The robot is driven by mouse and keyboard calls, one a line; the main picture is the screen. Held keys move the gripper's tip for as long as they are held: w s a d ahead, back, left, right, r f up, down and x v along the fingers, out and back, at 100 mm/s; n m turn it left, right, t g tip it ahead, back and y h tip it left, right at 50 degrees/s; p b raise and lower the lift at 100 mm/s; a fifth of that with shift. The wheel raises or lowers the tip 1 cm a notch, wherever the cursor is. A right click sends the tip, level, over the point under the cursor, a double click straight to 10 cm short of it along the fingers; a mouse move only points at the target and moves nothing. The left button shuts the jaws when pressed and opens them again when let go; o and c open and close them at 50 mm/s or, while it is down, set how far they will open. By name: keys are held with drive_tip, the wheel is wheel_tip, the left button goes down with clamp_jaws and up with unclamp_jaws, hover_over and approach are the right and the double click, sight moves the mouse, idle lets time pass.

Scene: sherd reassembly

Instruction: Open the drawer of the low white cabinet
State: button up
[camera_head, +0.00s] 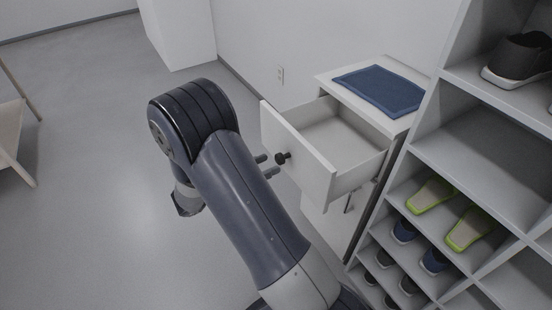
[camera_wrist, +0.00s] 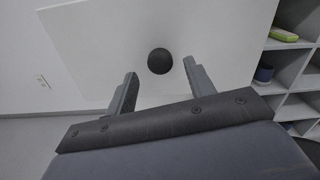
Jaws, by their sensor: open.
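The low white cabinet (camera_head: 332,220) stands against the wall, left of the shoe shelves. Its top drawer (camera_head: 318,165) is pulled well out, and its inside looks empty. A dark round knob (camera_head: 283,157) sits on the drawer front; it also shows in the wrist view (camera_wrist: 159,61). My gripper (camera_head: 265,165) is open in front of the drawer front, its two fingers apart near the knob. In the wrist view, my gripper (camera_wrist: 160,82) has the knob between and just beyond its fingertips, with no finger touching it.
A blue folded cloth (camera_head: 380,90) lies on the cabinet top. A grey shelf unit (camera_head: 462,145) with several shoes stands close at the right. A wooden piece of furniture (camera_head: 12,135) is at the far left. The floor (camera_head: 80,240) on the left is clear.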

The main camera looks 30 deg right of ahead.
sight(278, 161)
drive_tip(key=a, duration=0.6)
drive_tip(key=shift+s+p, duration=0.25)
drive_tip(key=shift+p, duration=0.05)
drive_tip(key=shift+d, duration=0.2)
drive_tip(key=d, duration=0.3)
drive_tip(key=d+b, duration=0.1)
drive_tip(key=d, duration=0.3)
drive_tip(key=w+d, duration=0.1)
drive_tip(key=d, duration=0.2)
drive_tip(key=shift+d+b, duration=0.35)
drive_tip(key=shift+b, duration=0.05)
drive_tip(key=shift+s, duration=0.1)
